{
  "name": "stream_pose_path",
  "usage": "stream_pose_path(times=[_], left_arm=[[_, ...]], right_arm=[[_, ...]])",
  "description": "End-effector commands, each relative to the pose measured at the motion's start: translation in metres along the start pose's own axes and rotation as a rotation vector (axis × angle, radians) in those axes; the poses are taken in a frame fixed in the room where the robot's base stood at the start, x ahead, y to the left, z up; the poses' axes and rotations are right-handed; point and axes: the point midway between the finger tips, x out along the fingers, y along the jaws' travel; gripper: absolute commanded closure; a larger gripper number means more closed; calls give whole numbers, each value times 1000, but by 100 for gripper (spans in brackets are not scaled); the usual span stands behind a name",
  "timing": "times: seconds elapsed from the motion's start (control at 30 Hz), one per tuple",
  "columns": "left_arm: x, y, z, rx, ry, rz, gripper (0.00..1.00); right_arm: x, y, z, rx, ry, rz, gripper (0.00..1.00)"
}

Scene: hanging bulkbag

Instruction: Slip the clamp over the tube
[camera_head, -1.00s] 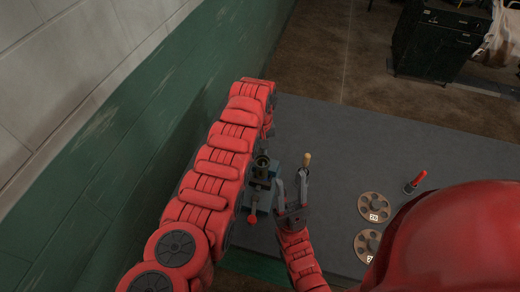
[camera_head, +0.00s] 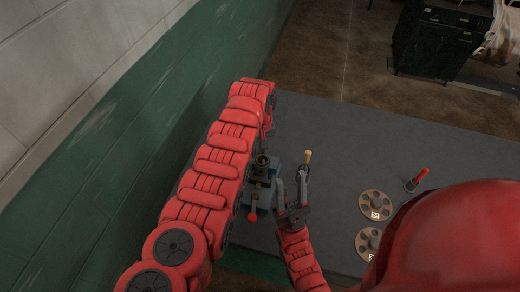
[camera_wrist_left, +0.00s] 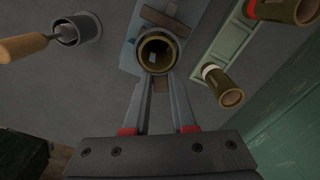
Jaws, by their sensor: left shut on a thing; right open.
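An olive, hollow tube (camera_wrist_left: 142,49) shows end-on in the left wrist view, with a dark inside. In the head view its round mouth (camera_head: 262,160) shows beside the vise. My left gripper (camera_wrist_left: 160,78) is shut at the tube's near rim, on what looks like the clamp. The clamp's outline is hard to separate from the tube, so I cannot tell whether it is around it or only against it. My left arm partly covers this spot in the head view. My right gripper (camera_head: 290,183) is open, lower and to the right, with its fingers apart.
A blue-grey vise (camera_head: 259,192) with a red-ended handle stands on the grey table (camera_head: 335,130). A wooden-handled tool (camera_wrist_left: 25,46) stands in a grey cup (camera_wrist_left: 82,28). Banded olive cylinders (camera_wrist_left: 226,88) lie on a pale green tray. Brown discs (camera_head: 376,204) lie right.

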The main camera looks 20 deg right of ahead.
Motion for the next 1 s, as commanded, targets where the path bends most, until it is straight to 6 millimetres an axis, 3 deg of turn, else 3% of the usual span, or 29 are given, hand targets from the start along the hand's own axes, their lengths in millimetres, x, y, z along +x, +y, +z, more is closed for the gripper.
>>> stream_pose_path(times=[0.3, 0.33, 0.53, 1.0], left_arm=[[1, 0, 0, 0, 0, 0, 100], [1, 0, 0, 0, 0, 0, 74], [2, 0, 0, 0, 0, 0, 41], [-8, 0, 0, 0, 0, 0, 41]], right_arm=[[-1, 0, 0, 0, 0, 0, 55], [-1, 0, 0, 0, 0, 0, 55], [-1, 0, 0, 0, 0, 0, 55], [-5, 0, 1, 0, 0, 0, 55]])
